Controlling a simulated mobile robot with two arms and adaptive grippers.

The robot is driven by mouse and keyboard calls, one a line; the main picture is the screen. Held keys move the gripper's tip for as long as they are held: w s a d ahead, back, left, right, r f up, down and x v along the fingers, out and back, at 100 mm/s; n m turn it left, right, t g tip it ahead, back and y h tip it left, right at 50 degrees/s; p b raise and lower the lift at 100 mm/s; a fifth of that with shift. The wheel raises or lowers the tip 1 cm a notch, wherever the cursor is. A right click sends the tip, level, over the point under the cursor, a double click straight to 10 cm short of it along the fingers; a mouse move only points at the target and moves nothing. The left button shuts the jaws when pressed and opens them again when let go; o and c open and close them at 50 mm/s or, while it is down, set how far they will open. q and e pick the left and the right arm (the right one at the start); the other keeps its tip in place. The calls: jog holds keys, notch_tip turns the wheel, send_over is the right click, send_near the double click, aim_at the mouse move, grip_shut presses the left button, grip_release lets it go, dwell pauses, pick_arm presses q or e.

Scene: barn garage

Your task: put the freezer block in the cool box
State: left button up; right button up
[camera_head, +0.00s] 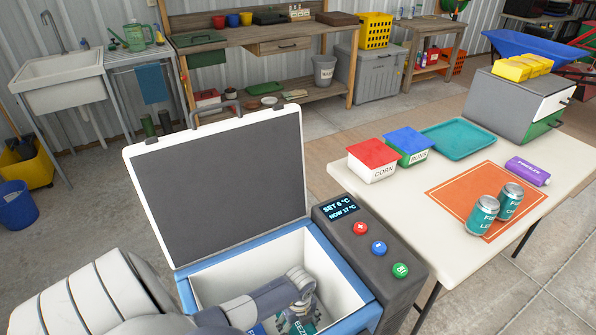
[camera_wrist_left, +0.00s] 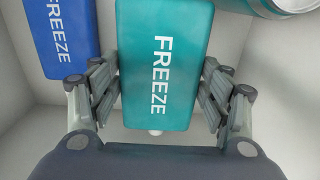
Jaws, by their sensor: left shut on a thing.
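The cool box (camera_head: 352,312) stands open at the lower middle, its lid (camera_head: 222,180) tilted up behind it. My left gripper (camera_head: 302,308) reaches down inside it. In the left wrist view my left gripper (camera_wrist_left: 160,88) is shut on a teal freezer block (camera_wrist_left: 165,95) marked FREEZE, one finger on each side. The block is low inside the box; whether it touches the floor I cannot tell. A blue freezer block (camera_wrist_left: 62,35) lies beside it on the left, and a can (camera_wrist_left: 290,6) shows at the upper right. My right gripper is not in view.
The cool box has a control panel (camera_head: 342,210) on its right. The table (camera_head: 440,235) holds a red-lidded box (camera_head: 372,160), a blue-lidded box (camera_head: 408,145), a teal tray (camera_head: 458,139), a purple item (camera_head: 527,171) with small lettering and two cans (camera_head: 482,214) on an orange mat (camera_head: 455,200).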

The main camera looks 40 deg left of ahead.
aim_at(299, 332)
pick_arm(q)
notch_tip(299, 332, down, 4)
jog(key=shift+r+b, duration=0.1)
jog(key=shift+b, duration=0.4)
jog(key=shift+f, duration=0.45)
jog(key=shift+w+f, duration=0.1)
jog(key=shift+f, duration=0.05)
jog(key=shift+f, duration=0.15)
jog(key=o, duration=1.5)
